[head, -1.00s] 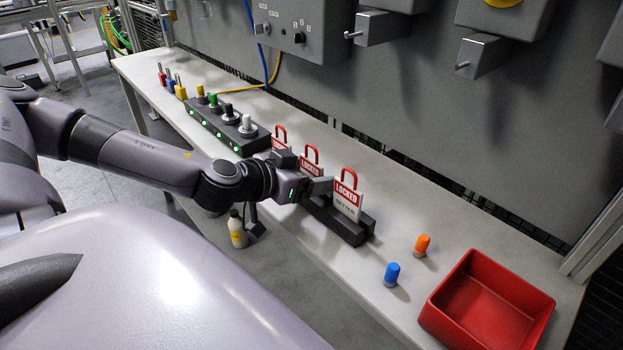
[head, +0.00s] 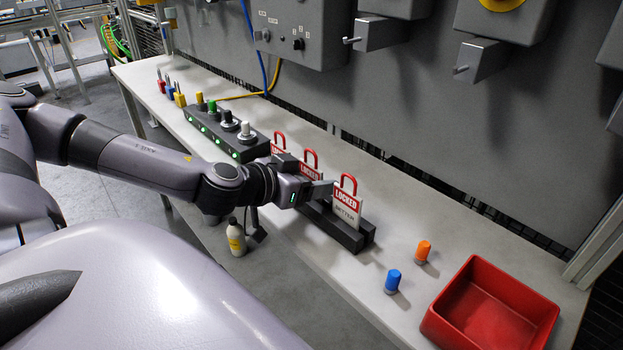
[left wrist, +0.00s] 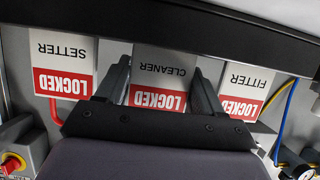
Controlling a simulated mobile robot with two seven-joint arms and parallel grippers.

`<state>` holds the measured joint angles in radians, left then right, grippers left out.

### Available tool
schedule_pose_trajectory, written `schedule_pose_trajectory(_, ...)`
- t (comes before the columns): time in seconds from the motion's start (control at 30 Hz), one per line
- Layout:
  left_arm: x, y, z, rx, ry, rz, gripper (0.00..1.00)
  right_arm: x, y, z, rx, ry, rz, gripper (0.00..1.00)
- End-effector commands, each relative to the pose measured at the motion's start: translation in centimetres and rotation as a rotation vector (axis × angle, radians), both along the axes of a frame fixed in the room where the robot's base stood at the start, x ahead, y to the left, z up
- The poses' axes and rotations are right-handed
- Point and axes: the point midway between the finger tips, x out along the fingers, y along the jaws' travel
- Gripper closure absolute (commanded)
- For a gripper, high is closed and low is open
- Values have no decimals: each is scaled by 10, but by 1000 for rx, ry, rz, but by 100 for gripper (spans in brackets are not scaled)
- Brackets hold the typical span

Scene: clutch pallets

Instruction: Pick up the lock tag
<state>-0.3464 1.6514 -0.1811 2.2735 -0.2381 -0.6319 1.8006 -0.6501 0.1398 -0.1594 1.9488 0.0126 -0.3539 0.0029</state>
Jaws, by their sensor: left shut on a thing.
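Three white lock tags with red LOCKED bands and red shackles stand in a row in a black slotted rack (head: 344,236). The nearest is the SETTER tag (head: 346,207); it also shows at left in the left wrist view (left wrist: 62,65). The CLEANER tag (left wrist: 163,62) is in the middle and the FITTER tag (left wrist: 246,90) at right, both upside down in that view. My left gripper (head: 318,189) is shut on the CLEANER tag, a finger at each side. In the head view it hides much of the middle tag. My right gripper is out of view.
A red bin (head: 452,330) stands at the right end of the bench (head: 300,250). A blue knob (head: 393,280) and an orange knob (head: 423,251) stand between it and the rack. A row of lit switches (head: 225,138) lies behind. Wall boxes (head: 385,28) overhang the far side.

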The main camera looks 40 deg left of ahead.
Motion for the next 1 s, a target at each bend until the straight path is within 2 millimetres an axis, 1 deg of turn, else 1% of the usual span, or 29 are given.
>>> schedule_pose_trajectory(0.27,0,0,29,1,-2,-2,61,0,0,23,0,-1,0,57)
schedule_pose_trajectory(0.47,1,0,63,3,-4,-2,61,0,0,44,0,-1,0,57)
schedule_pose_trajectory(0.63,0,0,93,3,-4,-2,61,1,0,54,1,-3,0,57)
schedule_pose_trajectory(0.77,0,0,119,5,-6,0,61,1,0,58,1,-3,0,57)
schedule_pose_trajectory(0.9,0,1,145,5,-6,1,61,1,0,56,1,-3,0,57)
schedule_pose_trajectory(1.0,0,1,161,6,-5,0,61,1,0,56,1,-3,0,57)
